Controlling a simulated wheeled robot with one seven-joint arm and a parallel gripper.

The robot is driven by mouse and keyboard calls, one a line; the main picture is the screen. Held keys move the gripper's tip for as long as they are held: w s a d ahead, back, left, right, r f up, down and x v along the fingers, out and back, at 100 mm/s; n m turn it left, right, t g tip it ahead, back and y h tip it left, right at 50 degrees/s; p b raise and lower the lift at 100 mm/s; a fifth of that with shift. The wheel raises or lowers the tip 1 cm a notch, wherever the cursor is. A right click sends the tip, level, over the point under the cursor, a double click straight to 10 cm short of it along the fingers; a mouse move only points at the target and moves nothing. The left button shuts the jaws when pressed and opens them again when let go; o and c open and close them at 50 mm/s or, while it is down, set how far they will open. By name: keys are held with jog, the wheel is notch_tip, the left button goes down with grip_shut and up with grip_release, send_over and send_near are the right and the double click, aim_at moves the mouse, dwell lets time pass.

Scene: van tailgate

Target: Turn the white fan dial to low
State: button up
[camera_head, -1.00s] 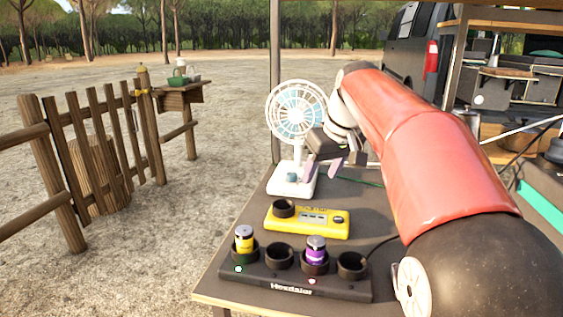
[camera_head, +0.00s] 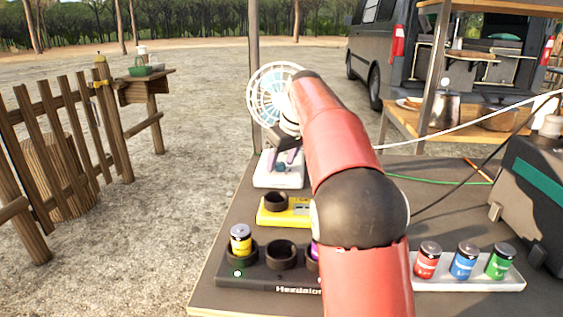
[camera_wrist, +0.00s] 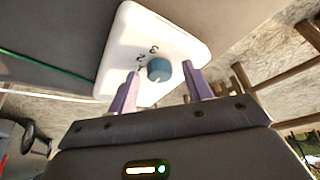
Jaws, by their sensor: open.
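The white fan (camera_head: 268,97) stands at the back left of the dark table, its head partly hidden behind my arm. Its white base (camera_head: 268,179) carries a round teal dial (camera_head: 280,167). In the wrist view the dial (camera_wrist: 158,69) sits on the white base (camera_wrist: 139,29), with the marks 3, 2 and what looks like 1 beside it. My gripper (camera_wrist: 160,82) is open, with its two purple fingers spread on either side of the dial's near edge. It also shows above the base in the head view (camera_head: 284,155). I cannot tell whether a finger touches the dial.
A yellow device (camera_head: 288,213) lies in front of the fan. A black charger (camera_head: 240,275) holds a yellow battery (camera_head: 240,240). A white tray (camera_head: 465,285) with red, blue and green batteries is at right. A green cable (camera_head: 425,179) crosses the table behind.

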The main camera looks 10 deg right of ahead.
jog(key=shift+f, duration=0.1)
jog(key=c, duration=1)
jog(key=shift+o, duration=0.2)
jog(key=m, duration=0.1)
jog(key=m+h+p, duration=0.1)
jog(key=m, duration=0.1)
jog(key=m+p, duration=0.1)
jog(key=shift+a+m+t+h, duration=0.25)
jog(key=shift+m+t+h, duration=0.05)
jog(key=shift+a+m+h+p, duration=0.15)
jog(key=shift+m+h, duration=0.3)
jog(key=shift+m, duration=0.6)
jog(key=shift+d+m+h+p, duration=0.15)
jog(key=shift+m+h, duration=0.3)
jog(key=shift+m, duration=0.6)
jog(key=shift+a, duration=0.1)
jog(key=o, duration=1)
jog(key=shift+c, duration=0.2)
